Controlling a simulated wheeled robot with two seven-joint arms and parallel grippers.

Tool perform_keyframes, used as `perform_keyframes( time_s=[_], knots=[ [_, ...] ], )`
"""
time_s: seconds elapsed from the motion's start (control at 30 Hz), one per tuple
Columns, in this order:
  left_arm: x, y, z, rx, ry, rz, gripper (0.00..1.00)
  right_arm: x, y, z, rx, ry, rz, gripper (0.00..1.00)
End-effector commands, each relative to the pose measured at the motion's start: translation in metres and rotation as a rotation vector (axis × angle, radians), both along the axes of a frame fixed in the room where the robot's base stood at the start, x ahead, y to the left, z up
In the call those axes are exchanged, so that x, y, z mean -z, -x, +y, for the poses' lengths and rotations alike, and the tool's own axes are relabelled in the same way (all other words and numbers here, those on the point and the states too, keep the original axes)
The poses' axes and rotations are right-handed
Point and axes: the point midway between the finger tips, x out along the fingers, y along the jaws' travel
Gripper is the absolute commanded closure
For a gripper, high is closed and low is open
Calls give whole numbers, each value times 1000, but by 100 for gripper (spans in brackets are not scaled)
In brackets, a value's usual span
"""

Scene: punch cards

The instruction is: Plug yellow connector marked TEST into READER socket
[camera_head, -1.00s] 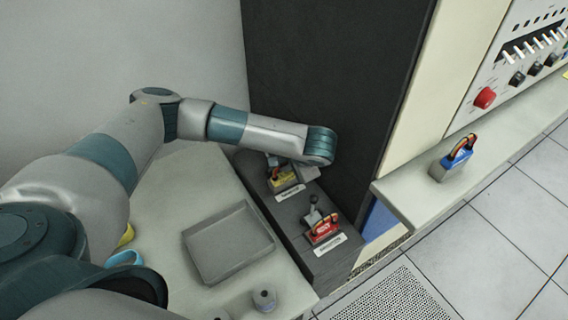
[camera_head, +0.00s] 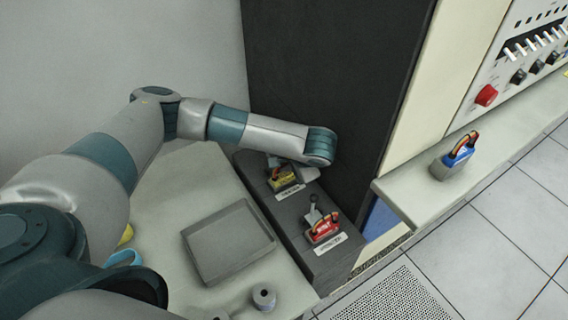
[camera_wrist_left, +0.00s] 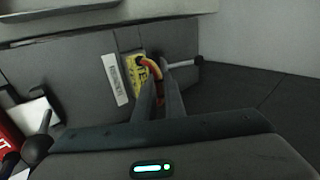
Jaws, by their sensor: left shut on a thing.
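The yellow connector (camera_head: 283,179), with a looped cable bundle on top, is at the far end of the dark grey socket box (camera_head: 255,172), beside a white label (camera_head: 291,192) too small to read. It also shows in the left wrist view (camera_wrist_left: 139,72), with black lettering I cannot read fully. My left gripper (camera_wrist_left: 161,80) is shut on its cable loop; in the head view its wrist partly hides the gripper. The connector looks down at the socket, but how deep it sits is hidden. My right gripper is not in view.
A red connector (camera_head: 323,230) sits nearer on the same box, beside a lever. A blue connector (camera_head: 452,160) stands on a ledge at right. A grey tray (camera_head: 228,243) and a small spool (camera_head: 264,297) are on the table. A dark cabinet (camera_head: 335,70) rises behind.

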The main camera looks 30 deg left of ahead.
Motion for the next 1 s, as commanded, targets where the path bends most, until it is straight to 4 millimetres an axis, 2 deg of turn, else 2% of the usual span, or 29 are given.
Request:
perform_keyframes(
  time_s=[0.17, 0.2, 0.27, 0.73, 1.0],
  knots=[
    [3, 0, 0, 1, 0, -1, 100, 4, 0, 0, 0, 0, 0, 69],
    [2, 0, 0, 0, 0, -2, 83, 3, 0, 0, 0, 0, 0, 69],
    [2, 0, 0, 1, 0, -1, 69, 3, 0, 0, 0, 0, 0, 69],
    [-1, 1, -3, 1, 2, 1, 69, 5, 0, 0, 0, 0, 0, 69],
    [-26, 9, -19, 4, 2, -3, 69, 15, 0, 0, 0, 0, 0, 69]
  ],
)
